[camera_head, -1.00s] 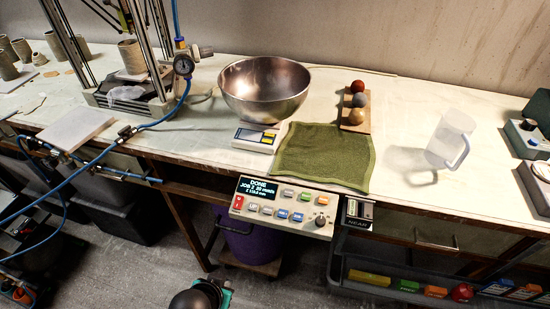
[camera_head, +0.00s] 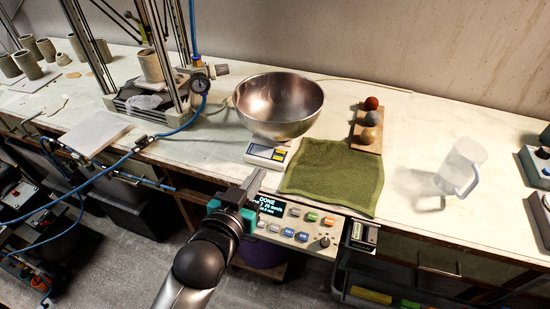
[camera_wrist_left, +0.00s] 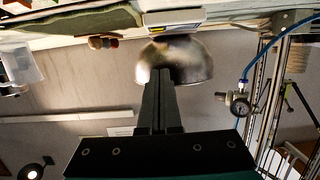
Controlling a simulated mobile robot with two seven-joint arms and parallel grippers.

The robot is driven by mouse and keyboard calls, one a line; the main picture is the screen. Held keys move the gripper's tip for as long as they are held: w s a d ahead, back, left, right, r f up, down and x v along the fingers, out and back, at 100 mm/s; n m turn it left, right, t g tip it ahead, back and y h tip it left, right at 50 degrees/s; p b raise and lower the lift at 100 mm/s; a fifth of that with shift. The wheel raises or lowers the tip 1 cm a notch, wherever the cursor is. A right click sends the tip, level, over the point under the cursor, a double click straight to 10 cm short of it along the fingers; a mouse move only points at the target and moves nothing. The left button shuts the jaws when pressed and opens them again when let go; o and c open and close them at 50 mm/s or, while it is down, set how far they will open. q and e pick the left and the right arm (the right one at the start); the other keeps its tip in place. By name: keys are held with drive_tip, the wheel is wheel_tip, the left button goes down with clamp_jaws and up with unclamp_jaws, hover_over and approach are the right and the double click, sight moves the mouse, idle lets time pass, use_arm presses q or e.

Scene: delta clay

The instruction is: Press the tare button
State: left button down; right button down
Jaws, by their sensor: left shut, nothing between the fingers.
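A small white scale (camera_head: 252,159) stands near the table's front edge, with a display and a small yellow patch on its front face. The lettering on it is too small to read, so I cannot tell which part is the tare button. A steel bowl (camera_head: 279,100) sits on the scale; the bowl also shows in the left wrist view (camera_wrist_left: 190,60), which is upside down. My left gripper (camera_head: 256,181) is shut and empty, in front of the scale and overlapping the left part of the control panel in the picture. Its closed fingers point toward the bowl in the wrist view (camera_wrist_left: 160,76). My right gripper is not seen.
A control panel (camera_head: 300,228) with several buttons hangs at the table's front edge. A green cloth (camera_head: 332,177) and a wooden board with three balls (camera_head: 367,134) lie right of the scale. A clear pitcher (camera_head: 462,165) stands farther right. A blue hose (camera_head: 125,160) runs on the left.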

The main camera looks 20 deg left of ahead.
use_arm(q)
drive_tip(key=shift+w+r, duration=0.2)
drive_tip(key=shift+r, duration=0.15)
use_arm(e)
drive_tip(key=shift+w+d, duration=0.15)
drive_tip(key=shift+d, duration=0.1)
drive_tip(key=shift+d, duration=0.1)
use_arm(q)
drive_tip(key=b, duration=0.1)
hover_over(278, 158)
drive_tip(key=f+v, duration=0.1)
drive_tip(key=v, duration=0.2)
drive_tip(key=shift+s+f, duration=0.25)
drive_tip(key=shift+f, duration=0.55)
drive_tip(key=f, duration=0.1)
drive_tip(key=f+b, duration=0.1)
drive_tip(key=f, duration=0.1)
drive_tip(key=shift+w+f, duration=0.15)
drive_tip(key=shift+w, duration=0.1)
drive_tip(key=shift+f+b, duration=0.3)
drive_tip(key=shift+f, duration=0.1)
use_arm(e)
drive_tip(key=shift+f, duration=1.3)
